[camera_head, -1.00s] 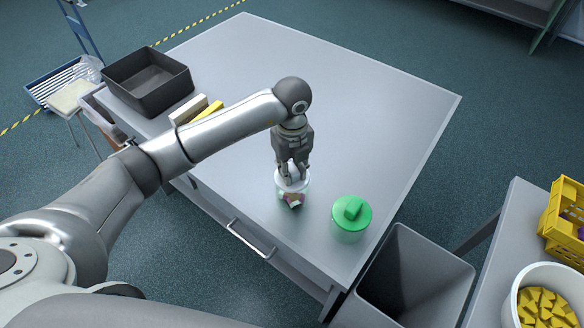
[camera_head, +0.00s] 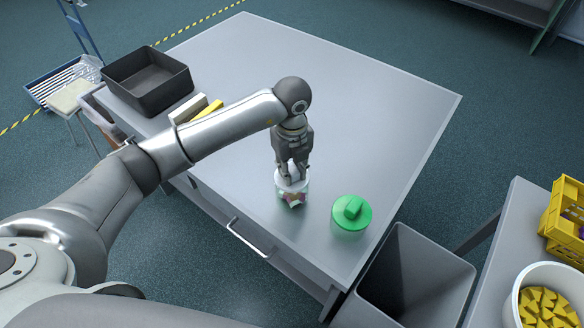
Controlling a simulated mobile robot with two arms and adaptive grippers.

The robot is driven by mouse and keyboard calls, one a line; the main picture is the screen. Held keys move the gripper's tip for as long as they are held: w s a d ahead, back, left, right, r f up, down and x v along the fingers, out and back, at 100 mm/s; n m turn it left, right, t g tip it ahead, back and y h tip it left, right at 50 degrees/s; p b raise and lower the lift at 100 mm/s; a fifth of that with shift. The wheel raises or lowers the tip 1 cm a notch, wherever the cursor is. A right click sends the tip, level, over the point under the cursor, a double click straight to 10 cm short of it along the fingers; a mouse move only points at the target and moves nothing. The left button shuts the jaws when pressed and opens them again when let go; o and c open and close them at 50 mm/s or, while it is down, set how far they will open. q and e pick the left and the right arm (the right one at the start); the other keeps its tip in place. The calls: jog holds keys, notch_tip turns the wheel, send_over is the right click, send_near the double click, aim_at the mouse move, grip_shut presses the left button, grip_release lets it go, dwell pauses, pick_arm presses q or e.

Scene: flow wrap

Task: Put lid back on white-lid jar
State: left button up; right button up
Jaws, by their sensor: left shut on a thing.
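A clear jar (camera_head: 293,201) with colourful pieces inside stands near the table's front edge. A white lid (camera_head: 285,186) is at the jar's mouth and looks about level. From this view I cannot tell whether it is fully seated. My left gripper (camera_head: 292,176) points down from above and is shut on the white lid; its fingers partly hide the top of the lid. My right gripper is not in view.
A green-lidded jar (camera_head: 351,214) stands close to the right of the white-lid jar. A dark bin (camera_head: 414,276) is beyond the table's right edge. A black tray (camera_head: 148,80) and small blocks sit at the left. The table's middle and back (camera_head: 350,110) are clear.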

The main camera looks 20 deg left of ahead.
pick_arm(q)
jog(key=o, duration=1.6)
jog(key=shift+c, duration=0.2)
jog(key=shift+r, duration=0.1)
jog(key=shift+r+p, duration=2.35)
jog(key=shift+r, duration=1.05)
grip_shut()
